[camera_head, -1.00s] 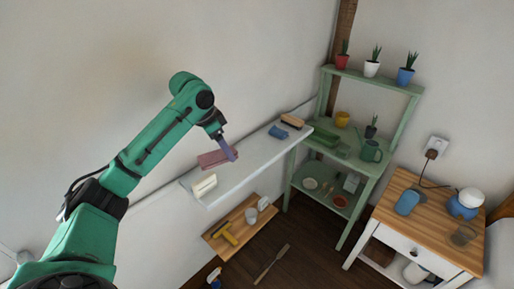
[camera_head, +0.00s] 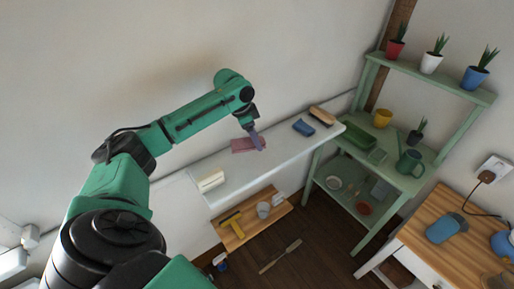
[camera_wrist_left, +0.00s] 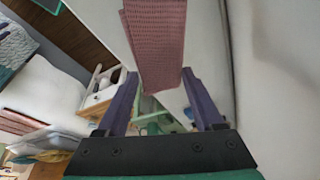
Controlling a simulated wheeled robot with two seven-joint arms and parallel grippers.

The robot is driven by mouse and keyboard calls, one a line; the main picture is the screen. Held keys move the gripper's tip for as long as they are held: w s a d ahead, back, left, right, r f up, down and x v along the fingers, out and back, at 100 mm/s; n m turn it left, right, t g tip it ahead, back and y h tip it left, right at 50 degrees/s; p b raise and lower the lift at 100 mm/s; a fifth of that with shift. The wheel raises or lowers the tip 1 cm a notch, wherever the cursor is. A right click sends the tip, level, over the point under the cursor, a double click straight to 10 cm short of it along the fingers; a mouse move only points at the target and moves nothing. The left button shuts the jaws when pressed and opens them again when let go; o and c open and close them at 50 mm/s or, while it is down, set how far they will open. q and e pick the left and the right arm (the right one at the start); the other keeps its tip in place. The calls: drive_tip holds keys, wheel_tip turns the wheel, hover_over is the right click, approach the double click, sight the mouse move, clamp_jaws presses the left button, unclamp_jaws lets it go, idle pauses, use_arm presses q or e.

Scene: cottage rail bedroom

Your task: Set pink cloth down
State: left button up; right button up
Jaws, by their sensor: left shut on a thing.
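The pink cloth (camera_head: 243,146) is at the white wall shelf (camera_head: 232,171), between a cream block and a blue folded item. My left gripper (camera_head: 259,142) is shut on its right end. I cannot tell whether the cloth touches the shelf top or is just above it. In the left wrist view the ribbed pink cloth (camera_wrist_left: 157,40) reaches out from between the purple fingers (camera_wrist_left: 160,85). My right gripper is not in view.
On the shelf are the cream block (camera_head: 211,181), the blue item (camera_head: 303,127) and a brush (camera_head: 322,115). A lower wooden shelf (camera_head: 262,224) holds a yellow-handled tool and cups. A green plant rack (camera_head: 400,160) stands right of the shelf.

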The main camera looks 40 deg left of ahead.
sight(256, 157)
use_arm(q)
wheel_tip(256, 157, down, 3)
drive_tip(key=shift+w+f, duration=0.1)
drive_tip(key=shift+w, duration=0.05)
drive_tip(key=shift+s+f+p, duration=0.2)
drive_tip(key=shift+f+p, duration=0.15)
drive_tip(key=shift+f, duration=0.8)
drive_tip(key=o, duration=1.3)
drive_tip(key=shift+w+f, duration=0.1)
drive_tip(key=shift+o, duration=0.2)
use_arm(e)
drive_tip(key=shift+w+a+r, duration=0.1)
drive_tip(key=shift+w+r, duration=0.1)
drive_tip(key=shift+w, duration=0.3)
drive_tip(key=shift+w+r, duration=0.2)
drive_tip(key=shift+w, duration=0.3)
use_arm(q)
drive_tip(key=b+v, duration=0.1)
drive_tip(key=v, duration=1.1)
drive_tip(key=shift+b, duration=0.3)
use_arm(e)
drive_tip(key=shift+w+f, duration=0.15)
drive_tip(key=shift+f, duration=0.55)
